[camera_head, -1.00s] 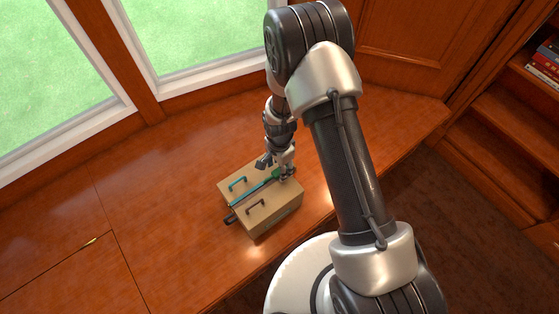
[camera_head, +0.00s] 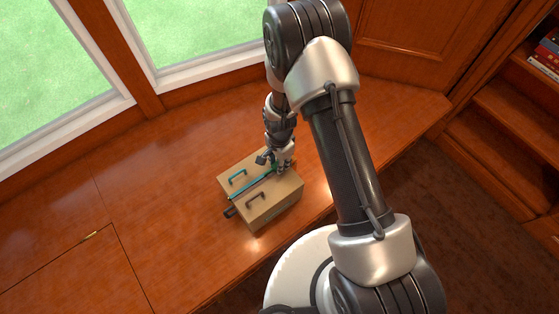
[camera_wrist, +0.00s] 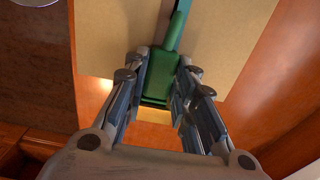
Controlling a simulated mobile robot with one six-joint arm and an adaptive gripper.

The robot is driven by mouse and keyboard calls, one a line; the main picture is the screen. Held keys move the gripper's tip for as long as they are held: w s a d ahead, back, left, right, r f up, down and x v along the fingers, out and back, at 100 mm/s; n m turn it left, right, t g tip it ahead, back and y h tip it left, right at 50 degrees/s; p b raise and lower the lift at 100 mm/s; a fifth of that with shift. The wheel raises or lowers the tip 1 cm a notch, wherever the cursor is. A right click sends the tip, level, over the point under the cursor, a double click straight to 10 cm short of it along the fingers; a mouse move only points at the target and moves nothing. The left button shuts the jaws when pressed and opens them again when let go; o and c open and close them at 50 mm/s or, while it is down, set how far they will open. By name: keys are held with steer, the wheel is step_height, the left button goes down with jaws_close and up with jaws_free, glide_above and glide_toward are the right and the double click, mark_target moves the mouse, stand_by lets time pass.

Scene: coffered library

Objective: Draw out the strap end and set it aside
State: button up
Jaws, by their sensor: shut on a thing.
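A tan box (camera_head: 262,213) stands on the wooden counter. My gripper (camera_head: 278,168) is low over the far right end of the box. In the wrist view, the gripper (camera_wrist: 157,100) is shut on the wide green strap end (camera_wrist: 160,78). A narrower green neck (camera_wrist: 178,28) leads up from it across the tan box top. The fingers partly hide the sides of the strap end.
A dark piece (camera_head: 231,212) juts from the box's left side. Windows stand behind, and shelves (camera_head: 500,150) are at the right.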

mark_target(268, 170)
steer(key=c, duration=0.3)
steer(key=shift+c, duration=0.2)
steer(key=shift+s+a, duration=0.1)
steer(key=shift+a, duration=0.05)
steer(key=shift+s+a+f, duration=0.1)
steer(key=shift+s+a, duration=0.5)
steer(key=shift+a, duration=0.25)
steer(key=shift+s+a+f, duration=0.1)
steer(key=shift+s+a, duration=0.45)
steer(key=shift+a, duration=0.3)
steer(key=shift+a+r, duration=0.1)
steer(key=s+a+r, duration=0.1)
steer(key=a+r+p, duration=0.1)
steer(key=shift+s+a+r+p, duration=0.2)
steer(key=shift+s+r+p, duration=0.1)
steer(key=shift+s, duration=0.05)
